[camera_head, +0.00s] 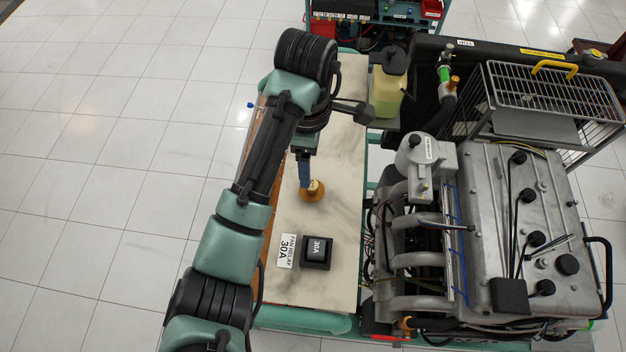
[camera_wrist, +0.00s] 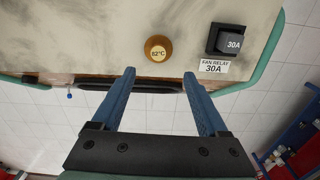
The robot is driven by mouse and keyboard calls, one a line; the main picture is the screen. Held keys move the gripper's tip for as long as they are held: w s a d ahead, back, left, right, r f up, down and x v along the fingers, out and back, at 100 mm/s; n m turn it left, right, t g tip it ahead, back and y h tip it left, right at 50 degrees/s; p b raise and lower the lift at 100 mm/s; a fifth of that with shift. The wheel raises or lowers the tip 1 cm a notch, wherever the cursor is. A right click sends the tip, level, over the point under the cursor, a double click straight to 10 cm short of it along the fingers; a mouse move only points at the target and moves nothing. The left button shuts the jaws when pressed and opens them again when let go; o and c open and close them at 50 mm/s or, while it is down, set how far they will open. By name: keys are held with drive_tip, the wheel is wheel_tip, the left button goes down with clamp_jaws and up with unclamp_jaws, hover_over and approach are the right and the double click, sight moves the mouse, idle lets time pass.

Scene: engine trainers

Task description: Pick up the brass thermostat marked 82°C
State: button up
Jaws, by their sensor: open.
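The brass thermostat (camera_wrist: 158,48) is a round, golden-brown piece with a pale label reading 82°C. It stands on the pale marbled worktop (camera_head: 330,130). In the head view the thermostat (camera_head: 312,192) is partly covered by my gripper's blue fingers. My gripper (camera_wrist: 160,76) is open and empty, its two blue fingers spread wide. In the wrist view the thermostat lies beyond the fingertips, roughly centred between them. In the head view my gripper (camera_head: 305,184) is over or beside the thermostat; the height between them is hard to tell.
A black 30A relay (camera_head: 316,252) and its FAN RELAY 30A label (camera_head: 286,251) are nearer the worktop's front. An engine (camera_head: 500,230) stands to the right. A yellowish jug (camera_head: 387,92) is at the back right. The worktop between thermostat and relay is clear.

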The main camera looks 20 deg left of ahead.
sight(312, 185)
drive_tip(key=f+b, duration=0.2)
drive_tip(key=f, duration=0.1)
drive_tip(key=f+b, duration=0.2)
drive_tip(key=f, duration=0.1)
drive_tip(key=f+b, duration=0.2)
drive_tip(key=f, duration=0.1)
drive_tip(key=shift+w+d+f+b, duration=0.15)
drive_tip(key=shift+d+f+b, duration=0.1)
drive_tip(key=shift+f+b, duration=0.15)
drive_tip(key=shift+f+p, duration=0.5)
drive_tip(key=shift+f, duration=0.35)
drive_tip(key=c, duration=1.1)
